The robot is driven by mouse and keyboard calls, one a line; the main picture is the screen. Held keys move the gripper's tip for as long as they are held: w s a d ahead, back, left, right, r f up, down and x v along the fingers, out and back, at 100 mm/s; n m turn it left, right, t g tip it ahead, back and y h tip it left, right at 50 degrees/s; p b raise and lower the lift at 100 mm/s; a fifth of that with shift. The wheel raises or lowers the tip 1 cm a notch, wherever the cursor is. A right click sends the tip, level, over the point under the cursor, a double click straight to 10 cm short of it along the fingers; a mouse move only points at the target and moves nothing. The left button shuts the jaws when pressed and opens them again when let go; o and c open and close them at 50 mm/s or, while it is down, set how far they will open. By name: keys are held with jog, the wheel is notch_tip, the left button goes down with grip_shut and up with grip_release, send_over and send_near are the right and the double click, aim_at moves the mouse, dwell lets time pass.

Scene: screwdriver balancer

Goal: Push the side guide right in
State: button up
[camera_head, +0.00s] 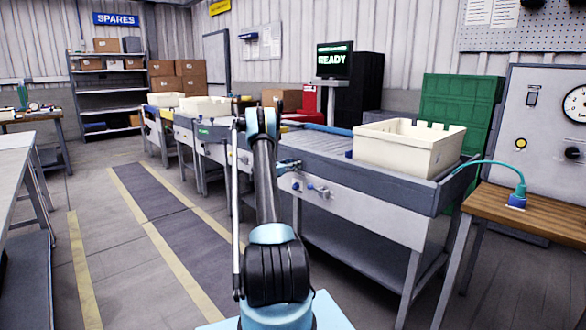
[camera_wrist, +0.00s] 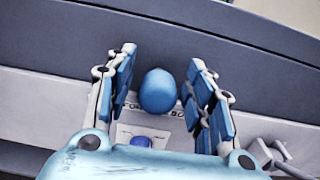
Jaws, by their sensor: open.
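A large rounded blue knob (camera_wrist: 158,91) shows in the wrist view, in front of the grey conveyor side. It appears between the two fingers of my gripper (camera_wrist: 162,58), which are open with a gap on each side. I cannot tell how deep the knob lies between them. A label with partly hidden lettering is behind it, and a smaller blue part (camera_wrist: 140,141) shows below. In the head view my gripper (camera_head: 290,165) is at the near side of the roller conveyor (camera_head: 365,205). The side guide itself cannot be told clearly from the knob.
A cream crate (camera_head: 410,148) stands on the conveyor's right end. A blue-and-metal fitting (camera_head: 318,190) sticks out of the conveyor side. A wooden bench (camera_head: 545,207) with a teal-cabled plug (camera_head: 517,201) is at right. The marked floor lane at left is clear. A screen reads READY.

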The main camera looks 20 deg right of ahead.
jog(key=v, duration=1.1)
jog(key=shift+s+a+r, duration=0.1)
jog(key=shift+a, duration=0.05)
jog(key=s+a+r+m+g+y, duration=0.1)
jog(key=s+a+r+m+y, duration=0.3)
jog(key=s+r, duration=0.6)
jog(key=s+a+r+m+g+y, duration=0.1)
jog(key=s+a+r+m+y, duration=0.2)
jog(key=s, duration=0.6)
jog(key=s+a+r+m+y, duration=0.15)
jog(key=s+a+m, duration=0.25)
jog(key=s, duration=0.5)
jog(key=s+a+f+m+y, duration=0.2)
jog(key=s+a, duration=0.4)
jog(key=s, duration=0.7)
jog(key=s+a+f+m+g+y, duration=0.1)
jog(key=s+a+f+m+y, duration=0.2)
jog(key=s, duration=1)
jog(key=s+a+f+m+g+y, duration=0.1)
jog(key=s+a+f+m+y, duration=0.2)
jog(key=s+a+f+m, duration=0.2)
jog(key=s+a+f, duration=0.3)
jog(key=s+a, duration=0.3)
jog(key=s, duration=0.2)
jog(key=shift+m, duration=0.4)
jog(key=shift+y, duration=0.25)
